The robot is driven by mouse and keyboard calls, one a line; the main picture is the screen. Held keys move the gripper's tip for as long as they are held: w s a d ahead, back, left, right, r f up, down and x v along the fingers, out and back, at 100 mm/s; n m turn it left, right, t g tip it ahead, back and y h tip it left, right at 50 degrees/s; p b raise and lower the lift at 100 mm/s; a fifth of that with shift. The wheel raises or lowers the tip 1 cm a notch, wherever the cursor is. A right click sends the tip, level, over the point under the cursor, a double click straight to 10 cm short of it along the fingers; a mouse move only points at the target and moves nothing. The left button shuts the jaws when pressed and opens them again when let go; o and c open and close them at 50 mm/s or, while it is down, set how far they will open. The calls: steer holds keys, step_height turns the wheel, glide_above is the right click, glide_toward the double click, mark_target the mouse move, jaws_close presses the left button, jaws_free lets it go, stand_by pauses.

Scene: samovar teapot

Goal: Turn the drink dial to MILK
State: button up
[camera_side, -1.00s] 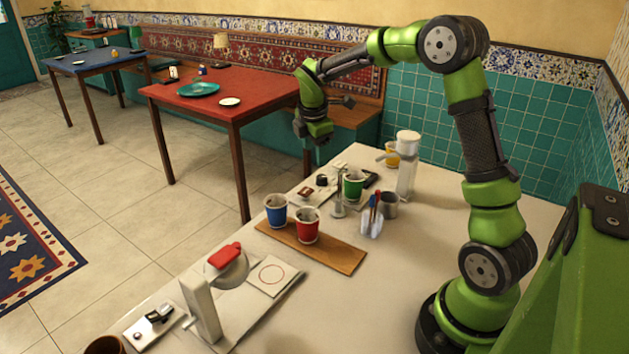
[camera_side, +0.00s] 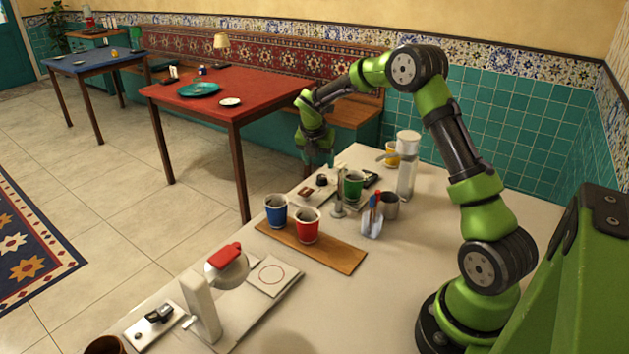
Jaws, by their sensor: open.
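A small dark knob (camera_side: 322,180) stands on a pale panel at the far left edge of the counter, beside a small brown block (camera_side: 307,191). It may be the drink dial; its labels and pointer are too small to read. My gripper (camera_side: 318,161) is open and empty, fingers pointing down, just above the far end of this panel. The fingers are small and dark here, and I cannot tell whether they touch the knob. Another dark knob-like part (camera_side: 158,313) sits on a white plate at the near left.
A green cup (camera_side: 353,188) and a metal spout (camera_side: 338,203) stand close to the panel. A white-capped dispenser (camera_side: 407,165), metal cup (camera_side: 389,206) and pen holder (camera_side: 372,225) are to the right. Blue (camera_side: 276,211) and red (camera_side: 307,226) cups stand on a wooden board (camera_side: 335,257).

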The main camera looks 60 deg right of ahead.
mark_target(321, 177)
steer(key=x, duration=0.7)
steer(key=shift+f, duration=0.1)
steer(key=c, duration=1)
steer(key=shift+m, duration=0.4)
steer(key=m+g, duration=0.2)
steer(key=m, duration=0.2)
steer(key=shift+w+m, duration=0.2)
steer(key=shift+m, duration=0.1)
steer(key=shift+w+m+g+y, duration=0.15)
steer(key=shift+m+g, duration=0.25)
steer(key=shift+m, duration=0.7)
steer(key=shift+s+m+g+y, duration=0.15)
steer(key=shift+m+g, duration=0.25)
steer(key=shift+m, duration=0.7)
steer(key=shift+w, duration=0.1)
